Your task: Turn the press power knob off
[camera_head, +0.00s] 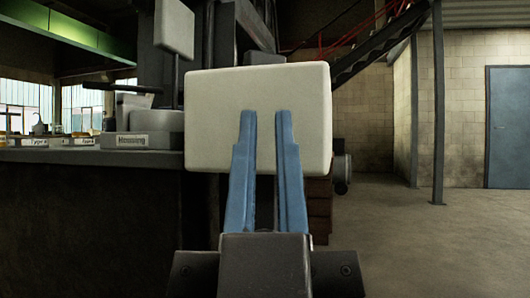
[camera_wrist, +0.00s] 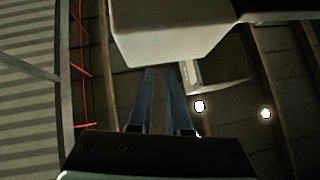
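I cannot make out a press power knob in either view. My gripper (camera_head: 264,113) has two blue fingers that point up and stand apart with nothing visible between them. In the head view the fingers overlap the front of a plain pale box (camera_head: 212,125); I cannot tell whether they touch it. In the wrist view a pale box (camera_wrist: 170,35) is just beyond the tips of my gripper (camera_wrist: 167,70). Any side of the box facing away from the head camera is hidden.
A dark workbench (camera_head: 85,157) at the left carries bins, one a grey bin labelled Housing (camera_head: 137,141). A smaller pale panel (camera_head: 174,28) stands above it. Stairs (camera_head: 375,45) and a thin post (camera_head: 438,110) stand at the right. The floor (camera_head: 430,245) at the right is clear.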

